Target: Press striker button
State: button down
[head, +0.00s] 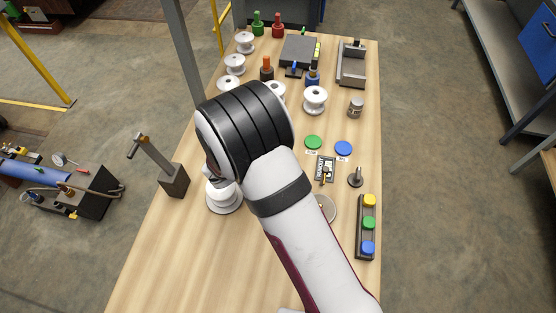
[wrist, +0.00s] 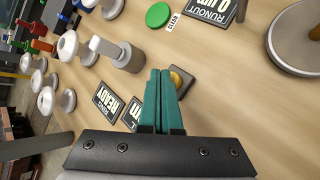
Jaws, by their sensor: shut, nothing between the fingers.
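My gripper (wrist: 160,74) shows in the wrist view with its two teal fingers together and nothing between them. The fingertips appear beside a small amber button (wrist: 177,79) on a dark square base (wrist: 186,84), just to its left. The finger hides part of that base, and I cannot tell whether it touches. No label on this button is readable, so I cannot confirm that it is the striker button. In the head view my wrist hides the gripper and this button.
A green disc (wrist: 158,14) marked CLEAR and a RUNOUT display (wrist: 208,8) lie beyond. A button strip (head: 360,228) and several white insulators (head: 315,98) stand on the table.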

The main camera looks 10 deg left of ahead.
jog(key=shift+f, duration=0.2)
jog(key=shift+f, duration=0.55)
dwell(0.7)
jog(key=shift+r, duration=1)
jog(key=shift+r, duration=2.5)
